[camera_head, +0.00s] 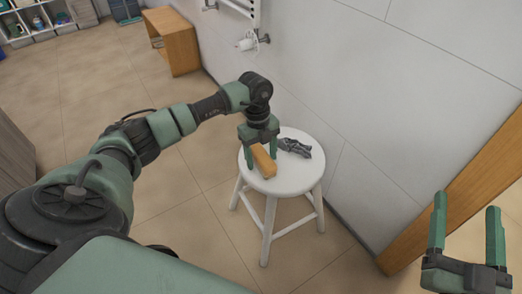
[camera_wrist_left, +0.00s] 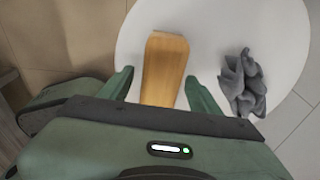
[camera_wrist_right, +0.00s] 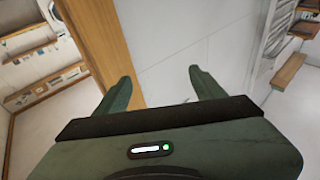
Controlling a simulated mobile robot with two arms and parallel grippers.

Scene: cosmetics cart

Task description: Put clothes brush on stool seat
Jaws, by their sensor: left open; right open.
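The clothes brush (camera_head: 263,160) has a tan wooden back and lies on the round white stool seat (camera_head: 284,182). In the left wrist view the brush (camera_wrist_left: 164,68) sits between the two fingers, with a gap on either side. Its near end is hidden behind my gripper body. My left gripper (camera_head: 261,163) is open around the brush, over the seat. The same seat also shows in the left wrist view (camera_wrist_left: 215,35). My right gripper (camera_head: 466,222) is open and empty at the lower right, away from the stool.
A crumpled grey cloth (camera_head: 295,147) lies on the seat to the right of the brush. A white wall (camera_head: 370,110) stands close behind the stool. A wooden frame (camera_head: 455,205) is near my right gripper. A wooden bench (camera_head: 173,40) stands farther back. The tiled floor left of the stool is clear.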

